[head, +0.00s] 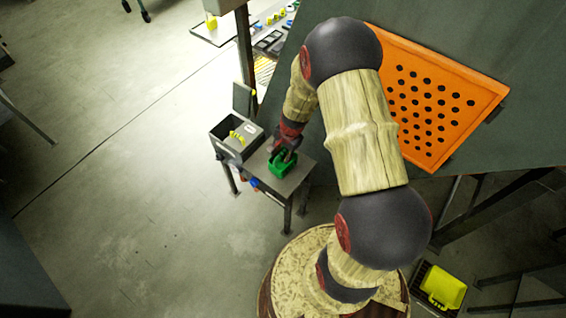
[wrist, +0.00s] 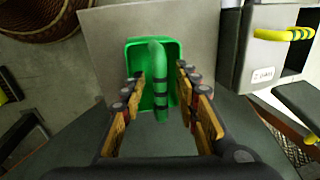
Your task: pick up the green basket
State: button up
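The green basket (head: 281,165) stands on a small grey metal table (head: 303,178) in the head view. In the wrist view the basket (wrist: 134,52) lies straight ahead, its arched green handle with dark bands (wrist: 160,84) rising toward the camera. My gripper (wrist: 160,88) is open, with one set of wooden-looking fingers on each side of the handle. Gaps show between the fingers and the handle. In the head view my gripper (head: 287,149) is right above the basket and hides part of it.
A grey open box (head: 226,128) with a yellow handle sits beside the basket, left in the head view and right in the wrist view. An orange perforated panel (head: 450,125) lies to the right. A yellow basket (head: 443,287) is at the lower right. Open floor lies left.

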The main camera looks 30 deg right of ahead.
jog(key=shift+r, duration=0.1)
jog(key=c, duration=0.8)
grip_shut()
